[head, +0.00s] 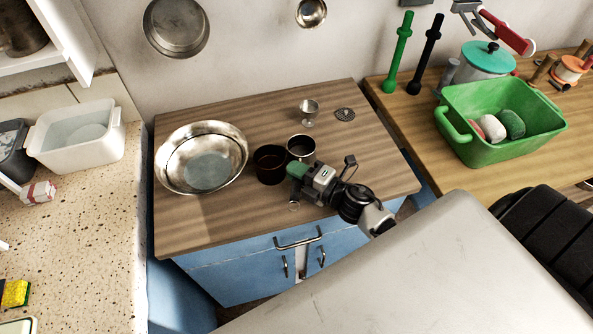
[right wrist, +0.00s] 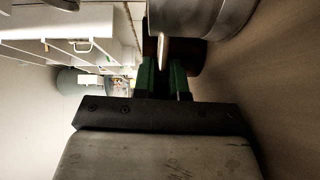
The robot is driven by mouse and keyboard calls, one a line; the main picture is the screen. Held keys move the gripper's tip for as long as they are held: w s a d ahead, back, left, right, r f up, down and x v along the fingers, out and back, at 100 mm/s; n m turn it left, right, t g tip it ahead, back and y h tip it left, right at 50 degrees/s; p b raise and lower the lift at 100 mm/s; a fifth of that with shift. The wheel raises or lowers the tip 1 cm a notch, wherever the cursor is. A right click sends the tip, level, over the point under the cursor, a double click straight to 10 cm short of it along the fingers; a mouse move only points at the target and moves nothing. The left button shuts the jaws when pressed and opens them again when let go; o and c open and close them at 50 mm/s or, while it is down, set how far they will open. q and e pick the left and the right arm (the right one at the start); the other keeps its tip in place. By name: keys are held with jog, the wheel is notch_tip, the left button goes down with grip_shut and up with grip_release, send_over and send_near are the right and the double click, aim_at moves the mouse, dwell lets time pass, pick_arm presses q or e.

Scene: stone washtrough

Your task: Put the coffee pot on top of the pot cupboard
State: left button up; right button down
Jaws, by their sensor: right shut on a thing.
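A dark red-brown pot (head: 269,165), which I take for the coffee pot, is over the wooden top (head: 205,230) of the blue cupboard, apparently the pot cupboard. My right gripper (head: 294,172) is just right of the pot, shut on what looks like its handle. In the right wrist view a pale handle end (right wrist: 163,50) shows between the green fingers (right wrist: 163,78), with the dark red pot (right wrist: 188,56) beyond. I cannot tell whether the pot touches the top. My left gripper is not in view.
A metal mug (head: 301,146) stands close to the pot. A wide metal bowl (head: 236,170), a small glass (head: 309,110) and a round grate (head: 345,114) are also on the top. A green tub (head: 478,150) stands on the right counter. The top's front left is clear.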

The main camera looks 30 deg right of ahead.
jog(key=shift+f, duration=0.1)
jog(key=c, duration=1.2)
grip_release()
jog(key=shift+o, duration=0.2)
jog(key=b+v, duration=0.2)
jog(key=v, duration=0.9)
jog(key=shift+s+d, duration=0.25)
jog(key=shift+s, duration=0.25)
